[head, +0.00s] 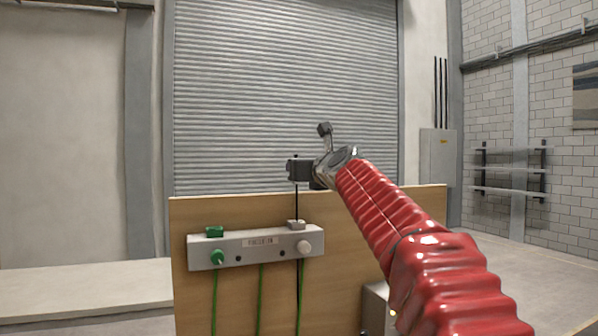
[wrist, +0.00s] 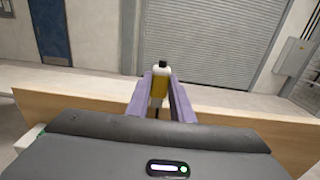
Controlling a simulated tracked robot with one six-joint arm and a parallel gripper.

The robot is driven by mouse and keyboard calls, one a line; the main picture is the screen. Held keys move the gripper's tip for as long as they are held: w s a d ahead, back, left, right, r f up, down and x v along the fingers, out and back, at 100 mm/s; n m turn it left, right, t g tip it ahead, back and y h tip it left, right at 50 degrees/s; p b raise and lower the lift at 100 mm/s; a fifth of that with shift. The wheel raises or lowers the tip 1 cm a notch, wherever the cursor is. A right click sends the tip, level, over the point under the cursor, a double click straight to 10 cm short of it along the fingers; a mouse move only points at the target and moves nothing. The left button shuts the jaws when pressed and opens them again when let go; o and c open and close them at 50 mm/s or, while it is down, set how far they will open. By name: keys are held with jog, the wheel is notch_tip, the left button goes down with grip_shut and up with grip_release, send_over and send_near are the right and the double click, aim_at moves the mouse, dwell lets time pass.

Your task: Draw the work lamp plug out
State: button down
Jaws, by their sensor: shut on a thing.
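My gripper (head: 298,171) is at the end of the red-sleeved arm, above the top edge of the wooden board in the head view. In the wrist view its purple fingers (wrist: 160,98) are shut on a yellow and white plug-like piece (wrist: 159,88) with a dark tip. In the head view the gripper hides this piece, and a thin black line runs down from there past the strip. No readable label tells which is the work lamp's.
The wooden board (head: 345,230) stands upright. A metal box (head: 376,305) is low at right.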

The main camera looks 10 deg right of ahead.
jog(key=shift+r, duration=0.1)
jog(key=shift+r, duration=0.7)
dwell(0.4)
jog(key=shift+r, duration=0.8)
jog(key=shift+w, duration=0.1)
jog(key=w+a, duration=0.1)
jog(key=w, duration=0.6)
jog(key=shift+w+a, duration=0.25)
jog(key=shift+w, duration=0.1)
dwell(0.5)
jog(key=shift+s, duration=0.1)
